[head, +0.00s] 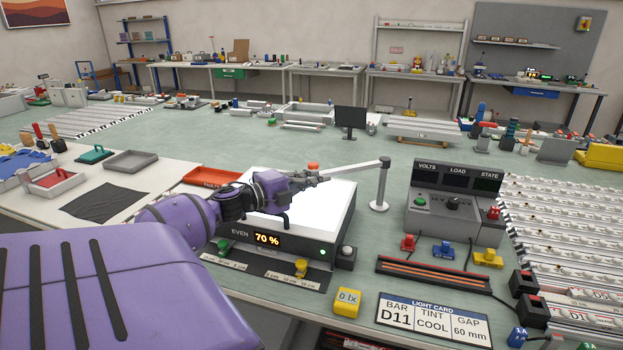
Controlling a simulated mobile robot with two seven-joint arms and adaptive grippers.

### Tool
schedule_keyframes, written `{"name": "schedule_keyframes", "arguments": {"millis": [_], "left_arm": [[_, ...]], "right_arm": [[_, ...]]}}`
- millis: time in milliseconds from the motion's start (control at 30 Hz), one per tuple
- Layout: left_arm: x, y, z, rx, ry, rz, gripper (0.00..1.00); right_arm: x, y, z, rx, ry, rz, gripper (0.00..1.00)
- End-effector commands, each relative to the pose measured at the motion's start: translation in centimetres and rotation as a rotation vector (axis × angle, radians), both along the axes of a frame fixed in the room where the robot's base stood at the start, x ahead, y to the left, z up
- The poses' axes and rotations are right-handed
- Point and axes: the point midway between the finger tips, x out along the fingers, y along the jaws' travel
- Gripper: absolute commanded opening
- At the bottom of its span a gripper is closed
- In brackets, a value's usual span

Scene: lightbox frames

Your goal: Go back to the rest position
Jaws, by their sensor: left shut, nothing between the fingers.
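My left gripper (318,179) is shut and empty. It hangs above the white glowing top of the lightbox (328,212), at the end of my purple left arm coming in from the left. The lightbox front carries a display reading "EVEN 70 %". My forearm hides the left part of the lightbox top. My right gripper is not in the head view.
A post with a horizontal bar (382,187) stands close to the right of my left gripper. A meter console (453,205) stands further right. A red tray (212,176) lies behind my arm. A light card (433,318) and a yellow lux block (346,303) lie in front.

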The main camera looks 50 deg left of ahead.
Motion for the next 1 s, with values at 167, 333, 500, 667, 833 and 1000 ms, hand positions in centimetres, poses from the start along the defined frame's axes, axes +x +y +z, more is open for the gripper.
{"name": "schedule_keyframes", "arguments": {"millis": [167, 333, 500, 667, 833, 1000], "left_arm": [[-4.4, 1.1, -0.2, -0.001, 0.006, 0.002, 0.0], [-7.6, 1.8, 0.0, 0.0, 0.004, 0.001, 0.0], [-9.3, 2.2, 0.2, -0.002, 0.001, 0.0, 0.0], [-9.8, 2.3, 0.3, -0.001, 0.0, 0.0, 0.0], [-9.7, 2.3, 0.3, -0.001, 0.0, 0.0, 0.0], [-9.8, 2.3, 0.3, -0.001, 0.001, 0.0, 0.0]], "right_arm": [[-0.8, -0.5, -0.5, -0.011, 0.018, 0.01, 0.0], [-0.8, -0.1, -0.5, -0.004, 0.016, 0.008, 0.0], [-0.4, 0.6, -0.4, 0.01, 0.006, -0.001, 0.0], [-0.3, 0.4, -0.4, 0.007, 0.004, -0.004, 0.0], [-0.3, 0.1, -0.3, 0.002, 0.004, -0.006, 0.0], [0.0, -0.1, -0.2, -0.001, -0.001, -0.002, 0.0]]}}
